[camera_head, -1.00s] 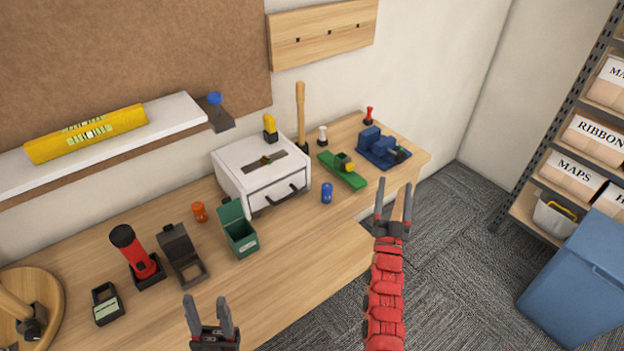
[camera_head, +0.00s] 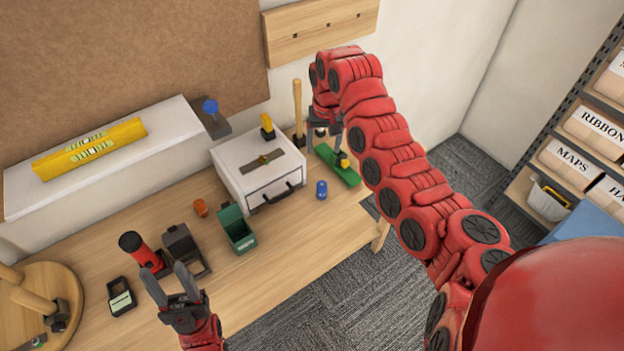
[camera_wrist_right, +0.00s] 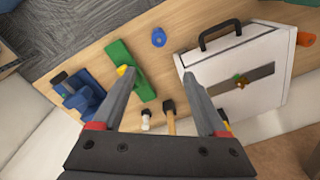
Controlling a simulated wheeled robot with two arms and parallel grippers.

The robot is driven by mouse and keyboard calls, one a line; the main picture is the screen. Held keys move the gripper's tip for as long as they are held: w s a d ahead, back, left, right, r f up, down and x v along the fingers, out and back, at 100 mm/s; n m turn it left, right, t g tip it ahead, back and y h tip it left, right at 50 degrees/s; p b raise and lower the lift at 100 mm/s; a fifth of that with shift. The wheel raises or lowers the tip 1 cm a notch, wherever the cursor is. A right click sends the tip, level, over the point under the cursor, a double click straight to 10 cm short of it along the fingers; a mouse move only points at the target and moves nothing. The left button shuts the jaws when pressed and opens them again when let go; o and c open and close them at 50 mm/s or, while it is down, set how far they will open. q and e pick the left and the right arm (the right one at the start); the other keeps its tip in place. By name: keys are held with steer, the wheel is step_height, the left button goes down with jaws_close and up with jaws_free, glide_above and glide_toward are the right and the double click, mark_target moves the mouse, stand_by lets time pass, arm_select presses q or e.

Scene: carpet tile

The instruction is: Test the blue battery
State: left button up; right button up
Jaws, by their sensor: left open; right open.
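The blue battery (camera_head: 321,190) stands on the wooden bench, right of the white box, and shows as a blue cylinder in the right wrist view (camera_wrist_right: 158,38). A black device with a pale screen (camera_head: 121,297), perhaps the tester, lies at the bench's left front. My right gripper (camera_head: 324,148) is open and empty, reaching over the back of the bench beyond the battery. In the right wrist view its fingers (camera_wrist_right: 160,78) are apart with the battery beyond their tips. My left gripper (camera_head: 165,271) is open and empty near the red flashlight.
The white box (camera_head: 262,170) with a black handle stands left of the battery. A green tool (camera_head: 340,170) is to its right.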

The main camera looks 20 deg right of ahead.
steer(key=s, duration=0.1)
glide_toward(322, 184)
steer(key=shift+g, duration=0.3)
step_height(322, 184, down, 5)
steer(key=shift+w+d+f+b, duration=0.1)
steer(key=shift+f+b, duration=0.1)
steer(key=shift+b, duration=0.25)
steer(key=shift+f+p, duration=0.25)
steer(key=shift+p, duration=0.1)
steer(key=f+p, duration=0.2)
steer(key=f, duration=0.1)
steer(key=shift+a+f, duration=0.25)
steer(key=shift+f, duration=0.05)
steer(key=shift+w+f, duration=0.1)
steer(key=shift+f, duration=0.6)
jaws_close()
